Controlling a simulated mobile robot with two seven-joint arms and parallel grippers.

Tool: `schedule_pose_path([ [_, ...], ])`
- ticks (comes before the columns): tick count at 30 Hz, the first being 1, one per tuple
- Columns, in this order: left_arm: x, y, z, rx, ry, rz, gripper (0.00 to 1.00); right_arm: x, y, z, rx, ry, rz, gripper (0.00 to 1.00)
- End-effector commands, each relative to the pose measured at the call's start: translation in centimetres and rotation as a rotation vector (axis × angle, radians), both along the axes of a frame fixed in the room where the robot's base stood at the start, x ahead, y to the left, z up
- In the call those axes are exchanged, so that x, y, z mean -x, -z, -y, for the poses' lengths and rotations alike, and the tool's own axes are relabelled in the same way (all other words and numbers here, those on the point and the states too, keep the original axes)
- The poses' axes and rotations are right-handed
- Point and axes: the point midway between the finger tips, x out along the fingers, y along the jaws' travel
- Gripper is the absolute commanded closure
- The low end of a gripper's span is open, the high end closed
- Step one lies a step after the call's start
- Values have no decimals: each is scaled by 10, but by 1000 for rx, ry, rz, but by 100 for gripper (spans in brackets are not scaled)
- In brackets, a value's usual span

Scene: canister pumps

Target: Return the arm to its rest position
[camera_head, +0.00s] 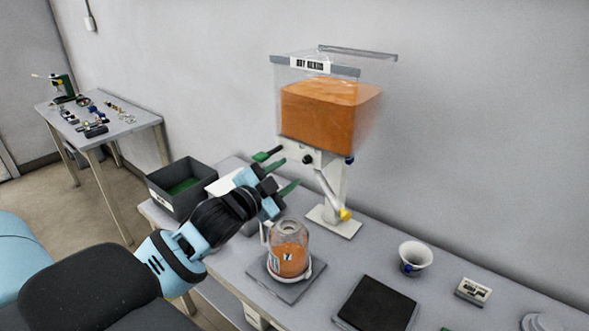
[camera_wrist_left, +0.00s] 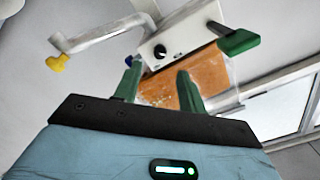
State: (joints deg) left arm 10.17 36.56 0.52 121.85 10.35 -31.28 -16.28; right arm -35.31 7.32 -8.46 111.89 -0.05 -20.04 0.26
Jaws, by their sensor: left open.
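My left arm comes in from the left, and its gripper (camera_head: 289,172) is raised above the table, in front of the dispenser. The gripper is open, with its two green fingers apart and nothing between them; the fingers also show in the left wrist view (camera_wrist_left: 158,76). The dispenser (camera_head: 318,158) has a clear hopper of orange material (camera_head: 328,112), a lever with a green handle (camera_head: 262,156) and a yellow-tipped spout (camera_head: 345,214). In the wrist view the green handle (camera_wrist_left: 238,42) is beyond the fingers, to the right. My right gripper is not in view.
A glass jar with orange contents (camera_head: 288,262) stands on a grey plate (camera_head: 258,274) below my gripper. A dark bin (camera_head: 170,203) is at the left. A black pad (camera_head: 376,306), a white funnel-shaped cup (camera_head: 415,256) and a small white device (camera_head: 472,291) are to the right.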

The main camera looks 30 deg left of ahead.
Motion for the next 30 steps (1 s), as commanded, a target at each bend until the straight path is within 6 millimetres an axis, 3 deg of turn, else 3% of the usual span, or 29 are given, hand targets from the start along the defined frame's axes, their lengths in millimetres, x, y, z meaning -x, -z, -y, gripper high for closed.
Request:
schedule_pose_path([
  [6, 14, 0, -1, 0, 1, -1, 59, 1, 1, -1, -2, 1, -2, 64],
  [24, 16, 2, 0, 2, -1, -7, 59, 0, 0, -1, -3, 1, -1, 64],
  [27, 21, 20, 4, 22, -8, -55, 59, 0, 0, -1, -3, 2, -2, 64],
  [30, 37, 59, 14, 69, -32, -171, 59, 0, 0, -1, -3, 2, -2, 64],
])
